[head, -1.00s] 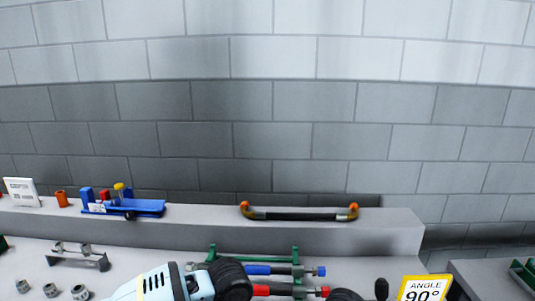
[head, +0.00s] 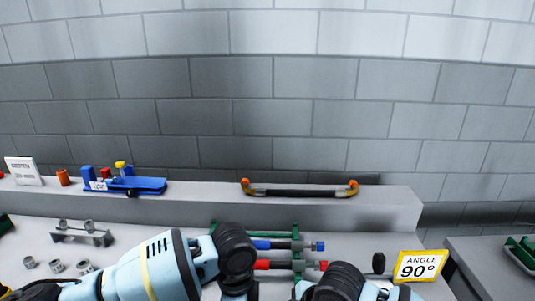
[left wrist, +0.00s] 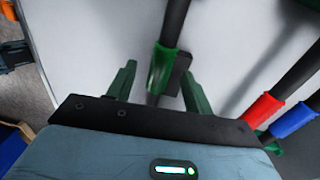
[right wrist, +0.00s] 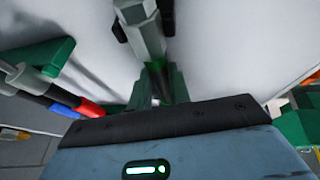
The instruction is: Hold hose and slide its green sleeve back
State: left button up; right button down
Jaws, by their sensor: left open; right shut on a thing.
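The hose with the green sleeve is hidden behind my arms in the head view. In the left wrist view the dark hose (left wrist: 174,22) comes down from the top, with the green sleeve (left wrist: 162,68) near its lower end. My left gripper (left wrist: 160,84) is open, one finger on each side of the sleeve's end, with gaps showing. In the right wrist view my right gripper (right wrist: 157,85) is shut on the hose, close below a grey fitting (right wrist: 142,38). The exact contact is partly hidden by the fingers.
Hoses with a blue sleeve (head: 262,245) and a red sleeve (head: 263,265) lie close by at a green rack (head: 225,224). A yellow angle sign (head: 418,266) stands at the right. A curved hose (head: 300,193) and a blue tool (head: 135,185) rest on the back ledge.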

jog(key=c, duration=1.2)
grip_release()
pick_arm(q)
notch_tip(320, 180, up, 10)
jog(key=shift+w, duration=0.3)
jog(key=shift+f, duration=0.1)
pick_arm(e)
jog(key=v, duration=1.2)
jog(key=shift+s, duration=0.1)
